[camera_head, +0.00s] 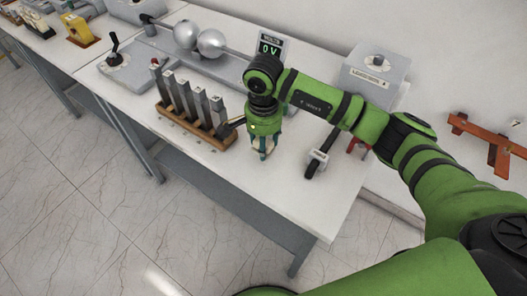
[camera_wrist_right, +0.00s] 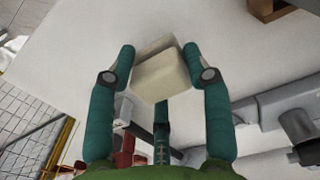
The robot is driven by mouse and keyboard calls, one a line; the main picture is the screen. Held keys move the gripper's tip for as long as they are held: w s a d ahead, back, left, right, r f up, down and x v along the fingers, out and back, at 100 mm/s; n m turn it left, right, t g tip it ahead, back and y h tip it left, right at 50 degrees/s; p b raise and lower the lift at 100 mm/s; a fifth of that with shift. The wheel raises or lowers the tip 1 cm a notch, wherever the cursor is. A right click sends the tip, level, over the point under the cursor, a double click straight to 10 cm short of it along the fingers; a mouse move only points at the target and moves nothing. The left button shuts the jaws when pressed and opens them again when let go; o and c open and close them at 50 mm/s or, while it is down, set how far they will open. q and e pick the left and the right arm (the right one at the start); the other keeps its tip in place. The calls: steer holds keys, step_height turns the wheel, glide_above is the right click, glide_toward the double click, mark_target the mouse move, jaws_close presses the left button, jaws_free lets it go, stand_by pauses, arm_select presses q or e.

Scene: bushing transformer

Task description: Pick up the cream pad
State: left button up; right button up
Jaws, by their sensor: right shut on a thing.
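The cream pad (camera_wrist_right: 160,72) is a pale block in the right wrist view. It sits between the teal fingers of my right gripper (camera_wrist_right: 163,62), which is shut on it. In the head view my right gripper (camera_head: 263,147) points down over the white table, to the right of a wooden rack. The fingers hide most of the pad there, and I cannot tell whether the pad touches the table. My left gripper is not in view.
The wooden rack (camera_head: 198,127) holds several upright grey bars close to my right gripper's left. Behind are metal spheres (camera_head: 210,43) and a display (camera_head: 268,50) reading 0 V. The table's front is clear.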

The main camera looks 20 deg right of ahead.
steer(key=s+a+r+b, duration=0.3)
steer(key=s+a+r, duration=0.3)
steer(key=s, duration=0.4)
steer(key=shift+a+r, duration=0.2)
steer(key=shift+r, duration=0.5)
steer(key=o, duration=0.6)
steer(key=shift+w, duration=0.1)
steer(key=c, duration=0.4)
steer(key=shift+c, duration=0.4)
